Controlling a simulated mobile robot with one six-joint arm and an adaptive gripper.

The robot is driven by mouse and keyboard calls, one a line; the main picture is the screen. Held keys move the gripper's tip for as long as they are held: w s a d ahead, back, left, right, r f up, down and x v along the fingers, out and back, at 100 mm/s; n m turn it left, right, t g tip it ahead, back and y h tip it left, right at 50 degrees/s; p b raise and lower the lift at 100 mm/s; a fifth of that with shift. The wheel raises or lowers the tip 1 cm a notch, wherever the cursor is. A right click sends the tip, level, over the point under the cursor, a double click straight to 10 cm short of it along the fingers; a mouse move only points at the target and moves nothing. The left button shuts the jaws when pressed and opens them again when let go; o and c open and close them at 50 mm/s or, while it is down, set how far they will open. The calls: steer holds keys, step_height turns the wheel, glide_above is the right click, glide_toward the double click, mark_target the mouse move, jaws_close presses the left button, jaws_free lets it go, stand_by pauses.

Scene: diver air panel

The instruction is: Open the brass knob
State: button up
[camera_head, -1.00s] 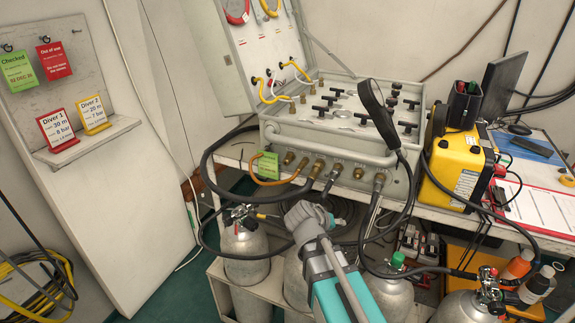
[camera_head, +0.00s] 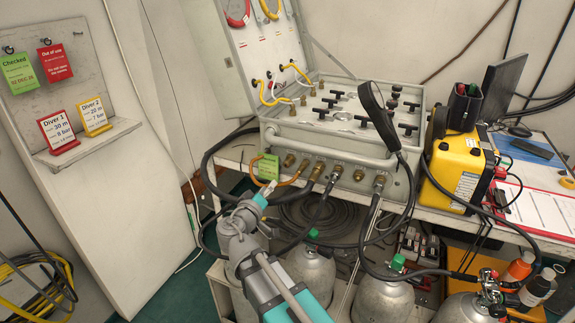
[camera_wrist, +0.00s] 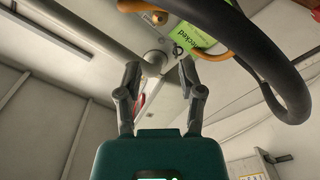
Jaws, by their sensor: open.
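Several brass fittings line the front of the grey air panel (camera_head: 330,140) in the head view. One bare brass fitting (camera_head: 289,159) sits near its left end; I cannot tell which one is the task's knob. Brass also shows at the top of the wrist view (camera_wrist: 160,17). My gripper (camera_head: 270,188) is below the panel's left front, close to the green tag (camera_head: 267,166) and an orange hose. In the wrist view my gripper (camera_wrist: 160,70) is open, its two fingers apart with nothing held. The panel's underside and the tag (camera_wrist: 192,38) show beyond the fingertips.
A thick black hose (camera_wrist: 265,55) curves close on the right in the wrist view. Grey cylinders (camera_head: 385,298) stand under the bench among looping hoses. A yellow case (camera_head: 460,170) stands right of the panel. The floor at left is partly open.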

mark_target(286, 166)
steer(key=shift+w, duration=0.1)
steer(key=x, duration=1.3)
steer(key=shift+w+d, duration=0.15)
steer(key=shift+w, duration=0.2)
jaws_close()
steer(key=shift+d, duration=0.15)
